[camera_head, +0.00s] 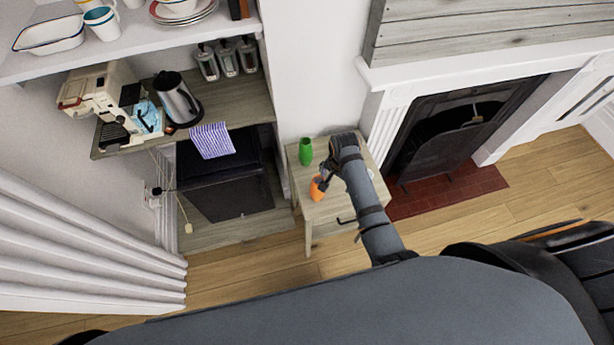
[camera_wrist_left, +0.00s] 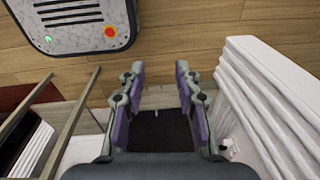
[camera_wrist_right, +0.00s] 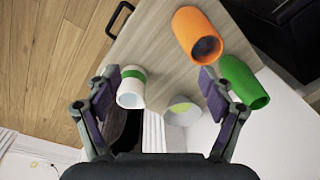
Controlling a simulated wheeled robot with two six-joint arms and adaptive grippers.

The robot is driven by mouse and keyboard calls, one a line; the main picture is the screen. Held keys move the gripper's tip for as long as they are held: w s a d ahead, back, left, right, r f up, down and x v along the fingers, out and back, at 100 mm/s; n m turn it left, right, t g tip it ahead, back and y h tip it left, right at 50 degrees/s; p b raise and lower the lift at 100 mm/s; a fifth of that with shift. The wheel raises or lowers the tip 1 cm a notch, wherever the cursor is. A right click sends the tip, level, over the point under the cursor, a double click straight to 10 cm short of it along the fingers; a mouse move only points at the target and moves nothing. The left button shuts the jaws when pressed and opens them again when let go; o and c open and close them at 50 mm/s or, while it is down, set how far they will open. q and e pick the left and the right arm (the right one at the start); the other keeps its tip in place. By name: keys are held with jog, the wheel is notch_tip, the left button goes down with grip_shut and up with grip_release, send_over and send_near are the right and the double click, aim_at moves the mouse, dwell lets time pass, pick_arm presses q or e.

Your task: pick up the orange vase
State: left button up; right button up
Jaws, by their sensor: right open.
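The orange vase (camera_head: 317,189) is on the small wooden side table (camera_head: 335,208) in the head view. In the right wrist view the orange vase (camera_wrist_right: 192,38) appears above the right-hand finger, outside the gap between the fingers. My right gripper (camera_head: 325,176) is over the table close to the orange vase. Its fingers are spread and empty in the right wrist view (camera_wrist_right: 158,78). My left gripper (camera_wrist_left: 160,70) is open with nothing between its fingers; it is not seen in the head view.
A green vase (camera_head: 305,151) stands near the orange one on the table. The right wrist view also shows a white vase with a green band (camera_wrist_right: 131,94) by the left-hand finger and a pale vase (camera_wrist_right: 183,113). A fireplace (camera_head: 447,132) is to the right.

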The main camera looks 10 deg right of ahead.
aim_at(317, 181)
jog(key=w+a+f+m+b, duration=0.1)
jog(key=f+b, duration=0.1)
jog(key=w+a+f+m+b, duration=0.1)
jog(key=w+a+f+b, duration=0.1)
jog(key=w+a+f+m+g+b, duration=0.1)
jog(key=a+f+b, duration=0.1)
jog(key=f, duration=0.1)
jog(key=shift+w+f, duration=0.1)
jog(key=shift+w, duration=0.05)
pick_arm(q)
notch_tip(317, 181, down, 6)
jog(key=w, duration=0.1)
jog(key=shift+w+a, duration=0.4)
jog(key=shift+a, duration=0.05)
pick_arm(e)
jog(key=f+b, duration=0.5)
jog(key=shift+s+d+f, duration=0.1)
jog(key=shift+s, duration=0.25)
pick_arm(q)
notch_tip(317, 181, down, 5)
jog(key=shift+f, duration=0.15)
pick_arm(e)
jog(key=shift+r, duration=0.2)
jog(key=c, duration=1.5)
